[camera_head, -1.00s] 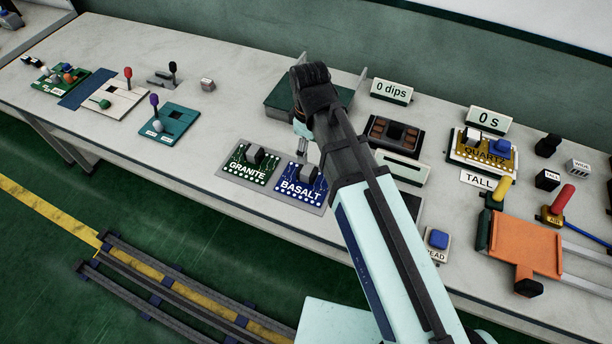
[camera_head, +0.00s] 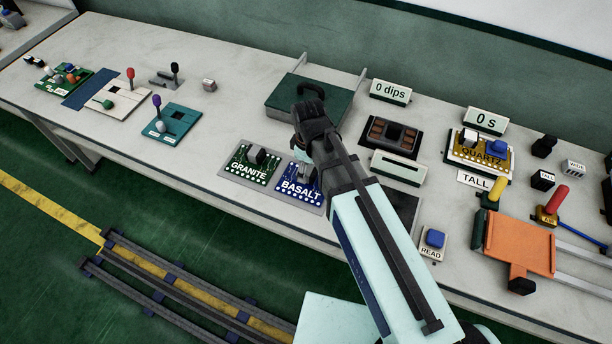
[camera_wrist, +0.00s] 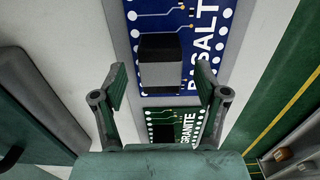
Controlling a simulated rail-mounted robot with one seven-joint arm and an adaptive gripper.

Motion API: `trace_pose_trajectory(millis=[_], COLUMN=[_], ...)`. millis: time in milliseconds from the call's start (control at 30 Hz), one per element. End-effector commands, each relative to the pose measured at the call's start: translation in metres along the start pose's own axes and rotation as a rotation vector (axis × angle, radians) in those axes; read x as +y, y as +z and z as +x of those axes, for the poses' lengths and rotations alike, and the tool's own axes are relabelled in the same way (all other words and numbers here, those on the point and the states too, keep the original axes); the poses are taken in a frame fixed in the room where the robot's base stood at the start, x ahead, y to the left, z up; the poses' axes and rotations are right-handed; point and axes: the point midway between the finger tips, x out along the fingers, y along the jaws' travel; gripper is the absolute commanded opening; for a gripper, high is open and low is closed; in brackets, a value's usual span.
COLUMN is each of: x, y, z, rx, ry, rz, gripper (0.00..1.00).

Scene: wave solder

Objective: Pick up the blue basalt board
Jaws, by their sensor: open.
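The blue basalt board (camera_head: 298,187) lies on a grey plate at the bench's front edge, lettered BASALT, with a grey block standing on it. It also shows in the wrist view (camera_wrist: 220,30), at the top, with its dark and grey block (camera_wrist: 160,62) near the middle. My gripper (camera_wrist: 160,98) is open and empty, its two fingers apart below the block in the picture. The block lies beyond the fingertips, and I cannot tell the height gap. In the head view my arm hides the gripper's fingers and part of the basalt board.
The green granite board (camera_head: 250,166) lies left of the basalt board, with its own block. A dark green lidded box (camera_head: 290,105) stands behind. A card-slot stand (camera_head: 400,168) and a READ button (camera_head: 434,238) are to the right. Clear bench lies left of granite.

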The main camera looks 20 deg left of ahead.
Motion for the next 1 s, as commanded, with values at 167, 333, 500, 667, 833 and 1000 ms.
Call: trace_pose_trajectory(millis=[167, 333, 500, 667, 833, 1000], x=[-0.001, -0.001, -0.001, -0.001, -0.001, -0.001], y=[0.000, 0.000, 0.000, 0.000, 0.000, 0.000], z=[0.017, 0.027, 0.029, 0.029, 0.029, 0.029], rx=[-0.002, -0.001, 0.000, 0.000, 0.000, 0.000], ry=[-0.002, -0.001, 0.000, 0.000, 0.000, 0.000], rz=[0.000, 0.000, 0.000, 0.000, 0.000, 0.000], gripper=[0.73, 0.73, 0.73, 0.55, 0.00, 0.00])
